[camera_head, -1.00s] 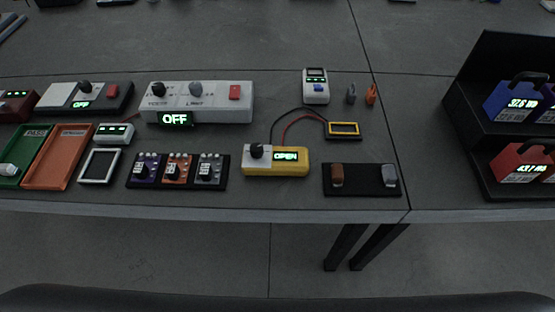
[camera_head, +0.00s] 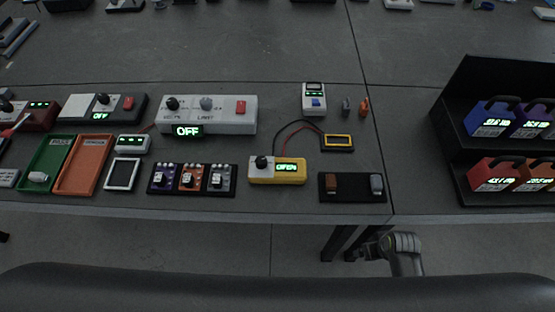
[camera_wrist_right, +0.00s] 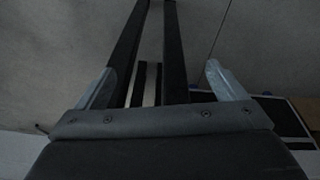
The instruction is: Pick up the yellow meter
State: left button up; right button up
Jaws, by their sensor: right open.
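A yellow box (camera_head: 293,170) with a white end, a black knob and a green "OPEN" readout lies near the table's front edge in the head view. Black and red wires run to a small black, yellow-framed display (camera_head: 338,142) behind it to the right. I cannot tell which of the two is the yellow meter. My right gripper is open and empty in the right wrist view (camera_wrist_right: 160,82). In the head view, my right arm is low beyond the table's front edge, right of both. My left gripper is not in view.
A black pad (camera_head: 352,187) with brown and grey blocks lies right of the yellow box. Knob modules (camera_head: 192,180) lie left, and a white "OFF" box (camera_head: 225,115) behind. A white meter (camera_head: 314,99) stands farther back. A black rack (camera_head: 470,75) stands at right.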

notch_tip(320, 180, up, 20)
jog(key=w+a+r+n+y+p, duration=0.1)
jog(key=w+a+n+p, duration=0.15)
jog(key=p, duration=0.25)
jog(key=w+a+r+n+g+y, duration=0.1)
jog(key=w+a+r+n+y, duration=0.1)
jog(key=w+a+r+n, duration=0.45)
jog(key=w+a+r+n+g+y, duration=0.15)
jog(key=w+a+r+n, duration=0.25)
jog(key=w+a+n, duration=0.4)
jog(key=m+b, duration=0.1)
jog(key=b, duration=0.4)
send_near(300, 168)
jog(key=p+x, duration=0.1)
jog(key=x, duration=0.3)
jog(key=shift+d+f, duration=0.1)
jog(key=shift+f, duration=0.15)
jog(key=shift+a+p+x, duration=0.2)
jog(key=shift+p+x, duration=0.45)
jog(key=shift+x, duration=2.45)
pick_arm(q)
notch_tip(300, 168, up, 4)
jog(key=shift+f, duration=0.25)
pick_arm(e)
jog(key=shift+w+r, duration=0.1)
jog(key=c, duration=1.2)
